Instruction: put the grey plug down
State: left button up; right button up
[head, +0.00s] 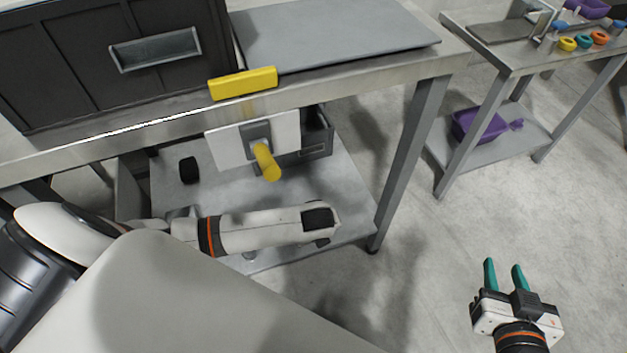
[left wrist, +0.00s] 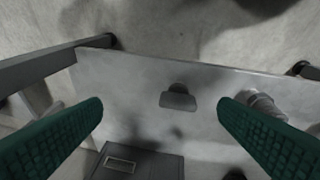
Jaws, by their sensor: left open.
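My left gripper (left wrist: 160,112) is open, its teal fingers wide apart with nothing held between them. In the left wrist view, a grey knobbed piece (left wrist: 178,97) rests on the grey lower shelf (left wrist: 130,80), seen between the fingers and apart from them. A lighter grey stepped cylinder (left wrist: 264,105) stands beside the other finger, partly hidden by it. I cannot tell for sure which of the two is the grey plug. In the head view my left arm reaches over the shelf and hides its fingers. My right gripper (head: 505,277) is open and empty above the floor.
A dark box (left wrist: 135,162) and a black block (head: 188,170) are on the lower shelf. A white panel with a yellow knob (head: 266,163) hangs under the worktop edge (head: 345,75). A table leg (head: 405,160) stands at right. Open floor lies around my right gripper.

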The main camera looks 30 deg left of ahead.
pick_arm(q)
jog(key=s+d+r+n+t+h, duration=0.2)
jog(key=d+r+n+t+h, duration=0.35)
jog(key=d+r+n, duration=0.6)
jog(key=a+r+n+t, duration=0.4)
jog(key=a+r+n, duration=0.2)
jog(key=r+n, duration=0.5)
jog(key=shift+s+a+r+t, duration=0.35)
jog(key=shift+s+r, duration=0.1)
jog(key=shift+r, duration=0.45)
jog(key=shift+y, duration=0.25)
jog(key=shift+c, duration=0.5)
